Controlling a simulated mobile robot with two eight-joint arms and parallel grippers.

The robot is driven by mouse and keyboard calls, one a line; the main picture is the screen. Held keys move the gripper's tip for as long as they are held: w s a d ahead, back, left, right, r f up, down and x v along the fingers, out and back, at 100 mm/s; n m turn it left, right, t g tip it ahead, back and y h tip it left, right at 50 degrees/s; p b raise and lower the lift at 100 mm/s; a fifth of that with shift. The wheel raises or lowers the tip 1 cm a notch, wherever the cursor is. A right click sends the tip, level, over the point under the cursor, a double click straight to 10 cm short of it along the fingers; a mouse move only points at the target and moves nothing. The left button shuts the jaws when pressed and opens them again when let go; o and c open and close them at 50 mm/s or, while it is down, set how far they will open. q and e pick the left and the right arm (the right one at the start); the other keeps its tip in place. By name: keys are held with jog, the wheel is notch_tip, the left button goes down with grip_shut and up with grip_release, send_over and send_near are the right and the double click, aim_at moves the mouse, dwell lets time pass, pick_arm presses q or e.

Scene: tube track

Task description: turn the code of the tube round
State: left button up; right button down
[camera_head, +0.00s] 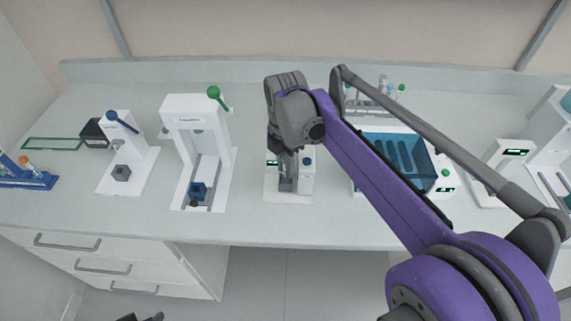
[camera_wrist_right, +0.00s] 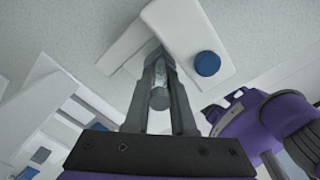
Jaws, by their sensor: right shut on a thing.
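My right gripper (camera_head: 286,184) points down at a small white device (camera_head: 306,182) with a blue button and a small green display, at the middle of the bench. In the right wrist view my right gripper (camera_wrist_right: 160,75) is shut on the tube (camera_wrist_right: 159,98), a small clear tube with a grey end, held between the two fingers. The white device (camera_wrist_right: 165,28) is close beyond the fingertips, its blue button (camera_wrist_right: 207,63) to the right. The tube's code cannot be made out. In the head view the arm and gripper hide the tube. My left gripper is not clearly visible.
To the left stand a white press with a green-knobbed lever (camera_head: 196,112) and a smaller stand with a blue knob (camera_head: 126,165). To the right is a blue-lidded machine (camera_head: 394,150), with a rack of tubes behind it. The front bench edge is clear.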

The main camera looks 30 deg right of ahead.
jog(key=shift+f, duration=0.15)
jog(key=c, duration=0.7)
grip_release()
notch_tip(320, 180, up, 11)
jog(key=shift+f+p, duration=0.1)
jog(key=shift+p, duration=0.35)
